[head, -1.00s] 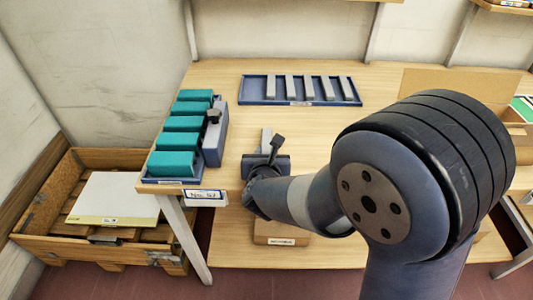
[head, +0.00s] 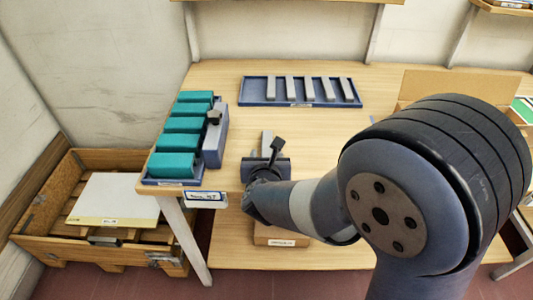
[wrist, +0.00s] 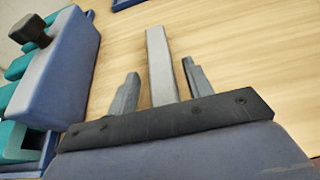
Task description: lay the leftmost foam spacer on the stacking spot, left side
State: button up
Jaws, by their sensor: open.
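A long grey bar (wrist: 161,66), apparently a foam spacer, lies on the bench and runs between my gripper's two fingers in the wrist view. Its far end (head: 266,139) shows in the head view, beyond the gripper. My gripper (wrist: 158,85) is open, with a finger on each side of the bar and visible gaps between. In the head view my gripper (head: 266,165) is near the bench's front edge. Several like grey bars (head: 271,89) lie in a blue tray (head: 256,96) at the back, with a bare stretch at its left end. I cannot make out the stacking spot's marking.
Teal blocks (head: 173,165) stand in a blue holder beside a grey-blue block with a black knob (head: 214,117), left of my gripper; the block (wrist: 62,70) is close in the wrist view. A wooden crate (head: 28,226) is lower left. Bench (head: 320,135) right of the bar is clear.

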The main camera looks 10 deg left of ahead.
jog(key=v, duration=1.1)
jog(key=shift+p, duration=0.35)
